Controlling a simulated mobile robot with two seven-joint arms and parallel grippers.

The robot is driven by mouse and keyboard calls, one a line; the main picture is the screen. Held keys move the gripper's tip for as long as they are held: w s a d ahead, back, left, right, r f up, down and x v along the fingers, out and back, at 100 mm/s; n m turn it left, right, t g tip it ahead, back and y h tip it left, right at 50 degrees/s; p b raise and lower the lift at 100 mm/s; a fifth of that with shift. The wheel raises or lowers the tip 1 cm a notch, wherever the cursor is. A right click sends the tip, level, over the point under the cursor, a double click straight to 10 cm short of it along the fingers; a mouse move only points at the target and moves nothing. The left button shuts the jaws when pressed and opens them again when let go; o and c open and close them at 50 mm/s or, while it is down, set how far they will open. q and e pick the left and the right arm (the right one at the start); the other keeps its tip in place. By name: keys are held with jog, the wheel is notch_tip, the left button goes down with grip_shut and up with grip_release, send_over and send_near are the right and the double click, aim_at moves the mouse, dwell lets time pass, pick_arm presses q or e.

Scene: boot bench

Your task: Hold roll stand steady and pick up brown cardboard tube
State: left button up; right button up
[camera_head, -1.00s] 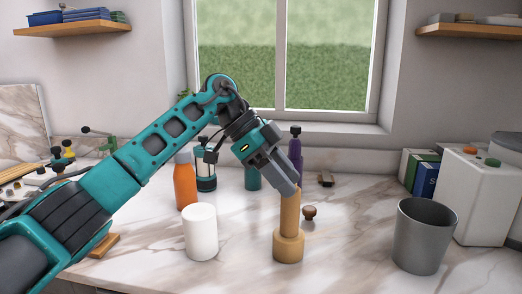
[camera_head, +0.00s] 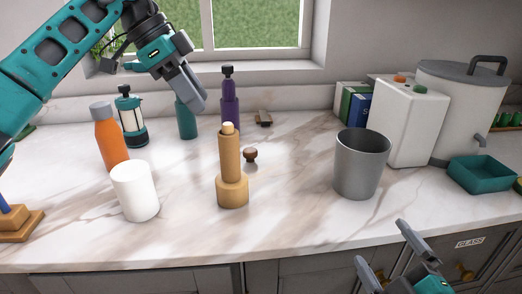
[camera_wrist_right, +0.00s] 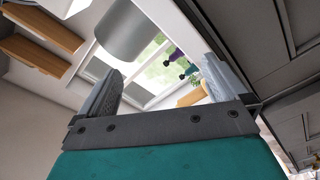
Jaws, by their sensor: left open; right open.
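The tan roll stand (camera_head: 232,193) stands upright on the marble counter, with a wide round base. The brown cardboard tube (camera_head: 230,158) is upright on it, and a pale post tip shows at its top. My left gripper (camera_head: 197,104) is open and empty, up and left of the tube's top and apart from it. My right gripper (camera_head: 382,245) is open and empty at the lower right, in front of the counter. In the right wrist view its fingers (camera_wrist_right: 163,88) are spread with nothing between them; a tan piece (camera_wrist_right: 192,97), probably the stand, shows beyond.
A white cylinder (camera_head: 135,192) and orange bottle (camera_head: 111,143) stand left of the stand. A brown knob-like object (camera_head: 250,155) sits close behind it. A grey cup (camera_head: 360,167) stands at right. Purple (camera_head: 229,105) and teal (camera_head: 186,120) bottles are behind. Counter front is clear.

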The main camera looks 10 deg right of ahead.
jog(key=w+a+r+n+t+y, duration=0.2)
jog(key=w+a+r+n+y, duration=0.2)
jog(key=a+r+n+y, duration=0.4)
jog(key=w+a+n+g+y, duration=0.2)
jog(key=w+a+n+g, duration=0.2)
jog(key=n, duration=0.5)
jog(key=w+a+r+n+g+y, duration=0.1)
jog(key=w+a+n+g+y, duration=0.2)
jog(key=n, duration=0.7)
jog(key=w+a+r+n+g+y, duration=0.1)
jog(key=w+a+n+g+y, duration=0.2)
jog(key=n, duration=0.7)
jog(key=shift+w+a+r+g, duration=0.15)
jog(key=shift+w+a+g, duration=0.4)
jog(key=shift+w+g, duration=0.35)
jog(key=shift+w+a+r+g, duration=0.1)
jog(key=shift+w+a+g, duration=0.45)
jog(key=shift+g, duration=0.55)
jog(key=shift+w+d+f+n+g, duration=0.3)
jog(key=shift+w+d+f+n, duration=0.15)
jog(key=shift+w+n, duration=0.2)
send_near(217, 178)
jog(key=shift+w+a+f, duration=0.25)
jog(key=shift+w+f, duration=0.25)
jog(key=x, duration=0.7)
